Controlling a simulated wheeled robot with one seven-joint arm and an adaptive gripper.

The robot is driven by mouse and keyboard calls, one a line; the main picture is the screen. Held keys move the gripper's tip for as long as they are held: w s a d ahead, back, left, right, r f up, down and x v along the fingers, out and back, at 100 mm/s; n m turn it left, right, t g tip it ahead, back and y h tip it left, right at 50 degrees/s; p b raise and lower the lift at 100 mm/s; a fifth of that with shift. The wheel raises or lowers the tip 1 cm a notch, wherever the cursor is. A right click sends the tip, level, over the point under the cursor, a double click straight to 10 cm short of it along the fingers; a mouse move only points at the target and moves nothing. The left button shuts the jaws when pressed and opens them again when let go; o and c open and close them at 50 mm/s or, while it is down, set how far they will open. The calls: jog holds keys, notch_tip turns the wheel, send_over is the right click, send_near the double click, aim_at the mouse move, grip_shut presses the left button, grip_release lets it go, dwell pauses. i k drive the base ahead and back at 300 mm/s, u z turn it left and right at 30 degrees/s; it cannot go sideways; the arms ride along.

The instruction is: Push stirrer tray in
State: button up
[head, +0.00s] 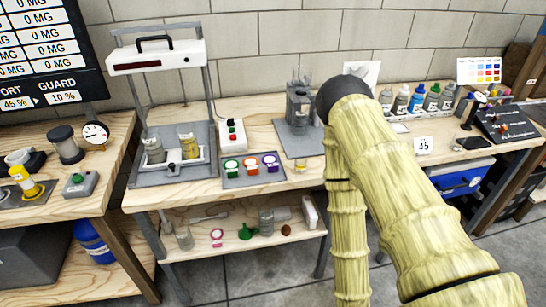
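The stirrer stand (153,59) has a white head with a black handle, carried on grey posts above the left part of the middle bench. Below the head is a pale stirrer tray (172,163), low over the grey base. Two beakers stand on it: one with grey contents (154,150) and one with yellow contents (189,147). A small dark part shows at the tray's front edge. I cannot tell exactly how far out the tray is. My gripper is not in view; my yellow ribbed arm crosses the right half and runs out at the bottom.
A holder with green, orange and purple-ringed jars (252,169) sits right of the stand, near the bench's front edge. A white switch box (232,134) stands behind it. A grey device (300,107) is farther right. The lower shelf (240,247) holds small items.

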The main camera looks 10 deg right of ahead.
aim_at(175, 160)
jog(key=z, duration=1.4)
jog(key=k, duration=0.8)
jog(key=u, duration=1.4)
jog(key=i, duration=0.5)
jog(key=u, duration=0.05)
